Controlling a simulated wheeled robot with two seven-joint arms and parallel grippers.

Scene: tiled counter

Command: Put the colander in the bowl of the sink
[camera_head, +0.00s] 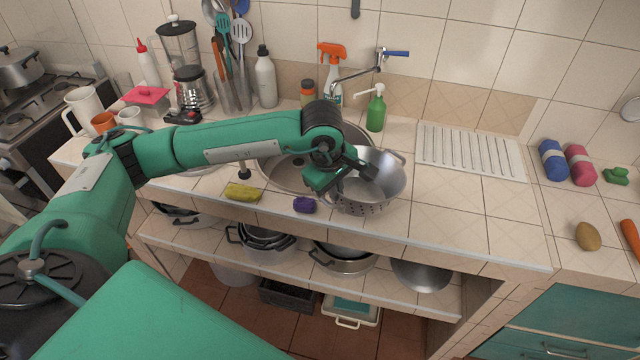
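The colander (383,187) is a steel bowl with small holes and loop handles. It is at the right front of the round steel sink bowl (277,174), overlapping its right edge in the picture. I cannot tell whether it touches the counter. My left gripper (345,178) is at the colander's left rim, with one dark finger reaching over its inside. The gripper hides the left rim and handle, and I cannot tell whether the fingers are closed on it. My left arm crosses above the sink and hides part of its far side. My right gripper is not in view.
A yellow sponge (242,192) and a purple sponge (305,205) lie at the sink's front. The tap (358,73), a green soap bottle (376,110) and an orange-topped spray bottle (332,70) stand behind. A ridged drainboard (470,150) lies right; the counter before it is clear.

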